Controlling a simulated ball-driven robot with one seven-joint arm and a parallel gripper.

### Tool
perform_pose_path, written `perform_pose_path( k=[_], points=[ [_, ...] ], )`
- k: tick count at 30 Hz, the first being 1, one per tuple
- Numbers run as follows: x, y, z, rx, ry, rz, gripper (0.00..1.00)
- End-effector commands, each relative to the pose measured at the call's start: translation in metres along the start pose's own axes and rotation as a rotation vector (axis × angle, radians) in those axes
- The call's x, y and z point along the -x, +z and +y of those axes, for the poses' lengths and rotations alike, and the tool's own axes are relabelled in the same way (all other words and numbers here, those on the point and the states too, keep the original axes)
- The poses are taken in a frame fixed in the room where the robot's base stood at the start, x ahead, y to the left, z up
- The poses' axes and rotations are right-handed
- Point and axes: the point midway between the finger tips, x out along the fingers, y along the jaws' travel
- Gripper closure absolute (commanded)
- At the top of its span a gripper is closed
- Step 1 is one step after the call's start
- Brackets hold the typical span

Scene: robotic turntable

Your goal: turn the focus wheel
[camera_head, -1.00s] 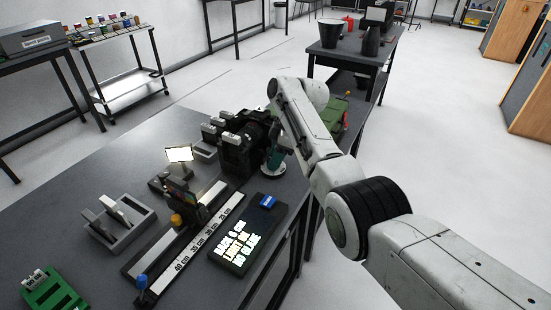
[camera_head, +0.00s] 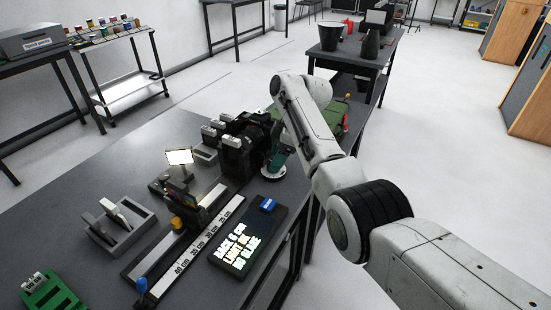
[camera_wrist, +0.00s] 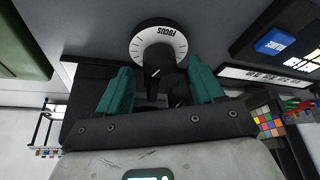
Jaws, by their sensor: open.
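The fingertips are close to the wheel, one on either side of the peg's line. I cannot tell whether they touch anything.
A black camera rig (camera_head: 243,150) stands just left of my gripper. A dark sign box with a blue button (camera_head: 268,204) and a scaled rail (camera_head: 210,232) lie nearer on the bench. A green case (camera_head: 333,113) lies behind my arm. A colour chart (camera_wrist: 268,122) shows at right.

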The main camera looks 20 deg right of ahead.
Motion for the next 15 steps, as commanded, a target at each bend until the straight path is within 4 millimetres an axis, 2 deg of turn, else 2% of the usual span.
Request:
perform_pose_path(
  k=[9,15],
  points=[
    [0.062,0.000,0.001,-0.001,0.004,0.002,0.33],
    [0.086,0.000,0.001,-0.001,0.003,0.001,0.33]
  ],
)
